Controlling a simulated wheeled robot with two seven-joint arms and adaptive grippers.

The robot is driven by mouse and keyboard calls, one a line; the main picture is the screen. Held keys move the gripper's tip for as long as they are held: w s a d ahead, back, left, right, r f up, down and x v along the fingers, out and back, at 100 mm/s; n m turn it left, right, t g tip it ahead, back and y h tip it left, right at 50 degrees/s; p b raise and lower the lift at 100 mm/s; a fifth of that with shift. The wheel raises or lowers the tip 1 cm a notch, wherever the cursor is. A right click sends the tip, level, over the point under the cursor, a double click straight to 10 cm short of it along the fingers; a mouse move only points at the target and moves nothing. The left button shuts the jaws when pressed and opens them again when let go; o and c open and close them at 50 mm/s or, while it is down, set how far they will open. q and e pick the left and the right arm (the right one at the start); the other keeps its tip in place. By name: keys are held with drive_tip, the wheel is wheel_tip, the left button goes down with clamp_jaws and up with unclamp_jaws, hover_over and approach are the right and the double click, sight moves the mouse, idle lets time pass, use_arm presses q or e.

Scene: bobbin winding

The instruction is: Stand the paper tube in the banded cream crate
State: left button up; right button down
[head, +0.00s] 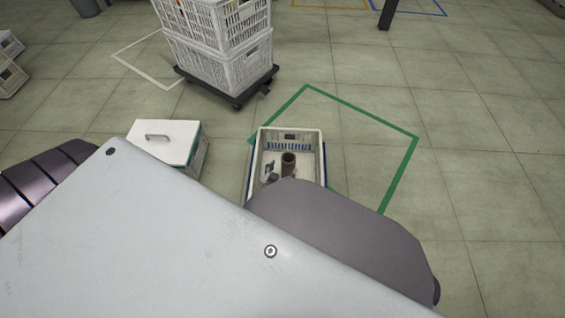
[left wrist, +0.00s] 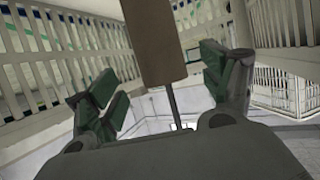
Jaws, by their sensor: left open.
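The cream crate (head: 322,163) with a blue band stands on the floor in the middle of the head view. The brown paper tube (head: 288,160) is inside it and looks upright. My left gripper (head: 271,171) is down in the crate, just left of the tube; my arm hides the crate's near part. In the left wrist view the gripper's green-padded fingers (left wrist: 160,78) are spread apart, with the tube (left wrist: 153,42) between them and a visible gap on each side. The crate's slatted walls (left wrist: 45,40) surround them. The tube's foot is not clear. My right gripper is not visible.
A green floor outline (head: 400,172) lies around and right of the crate. A white lidded box (head: 160,142) stands to its left. Stacked white crates (head: 222,60) on a dark dolly (head: 240,96) stand behind. The floor at right is clear.

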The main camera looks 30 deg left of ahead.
use_arm(q)
drive_tip(key=shift+d, duration=0.1)
drive_tip(key=s+d+r+m+h, duration=0.1)
drive_tip(key=d+r+m+h, duration=0.1)
drive_tip(key=d+r+h, duration=0.35)
drive_tip(key=s+d+r+g, duration=0.1)
drive_tip(key=s+d+g, duration=0.1)
drive_tip(key=s+d, duration=0.1)
drive_tip(key=s+d+r+m+g, duration=0.1)
drive_tip(key=s+d+r+g, duration=0.1)
drive_tip(key=s+d, duration=0.1)
drive_tip(key=s+d+r+m+g+h, duration=0.1)
drive_tip(key=s+d+r, duration=0.1)
drive_tip(key=s+d, duration=0.1)
drive_tip(key=shift+s+r+g, duration=0.2)
drive_tip(key=shift+s+g, duration=0.2)
drive_tip(key=shift+s, duration=0.45)
drive_tip(key=s, duration=0.1)
drive_tip(key=s+a+r+g+y, duration=0.1)
drive_tip(key=s, duration=0.1)
drive_tip(key=s+g+y, duration=0.1)
drive_tip(key=s, duration=0.1)
drive_tip(key=shift+s+a+r+n, duration=0.25)
drive_tip(key=shift+a+n, duration=0.15)
